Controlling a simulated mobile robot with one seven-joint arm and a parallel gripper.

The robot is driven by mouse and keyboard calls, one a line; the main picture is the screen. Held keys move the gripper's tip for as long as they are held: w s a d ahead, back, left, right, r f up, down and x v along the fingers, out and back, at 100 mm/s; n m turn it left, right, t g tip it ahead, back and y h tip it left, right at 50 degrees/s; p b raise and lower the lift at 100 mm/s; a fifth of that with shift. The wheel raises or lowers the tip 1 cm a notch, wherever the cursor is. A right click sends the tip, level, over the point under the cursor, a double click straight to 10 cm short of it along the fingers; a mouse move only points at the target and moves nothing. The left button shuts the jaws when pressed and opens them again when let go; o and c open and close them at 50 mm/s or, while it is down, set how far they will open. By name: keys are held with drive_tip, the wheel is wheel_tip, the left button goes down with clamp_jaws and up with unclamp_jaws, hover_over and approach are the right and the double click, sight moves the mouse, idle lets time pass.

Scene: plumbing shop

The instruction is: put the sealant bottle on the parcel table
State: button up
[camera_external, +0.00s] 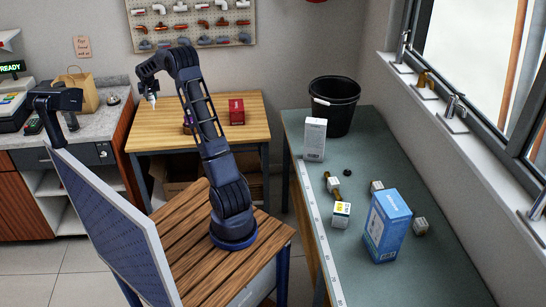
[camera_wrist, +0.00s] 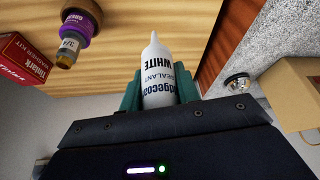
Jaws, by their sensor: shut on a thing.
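The sealant bottle (camera_wrist: 157,75) is white with a pointed nozzle and dark lettering reading WHITE SEALANT. My gripper (camera_wrist: 160,95) is shut around its body, with a green finger on each side. In the external view the bottle (camera_external: 152,99) hangs from my gripper (camera_external: 149,88), nozzle hidden or too small to tell. It appears held above the left part of the light wooden table (camera_external: 165,136) at the back wall. No label shows whether this is the parcel table.
On the wooden table stand a red box (camera_external: 237,112) and a purple-banded bottle (camera_wrist: 80,25), partly behind my arm. A counter (camera_external: 75,136) at left holds a paper bag (camera_external: 78,92) and a bell (camera_wrist: 238,82). The green workbench (camera_external: 390,165) at right carries several boxes and a black bucket (camera_external: 334,105).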

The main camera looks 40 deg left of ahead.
wheel_tip(320, 180, down, 20)
drive_tip(key=shift+r, duration=0.1)
idle(0.5)
drive_tip(key=o, duration=1)
drive_tip(key=shift+f, duration=0.2)
drive_tip(key=shift+r, duration=0.1)
drive_tip(key=v, duration=1.2)
drive_tip(key=shift+w+r, duration=0.1)
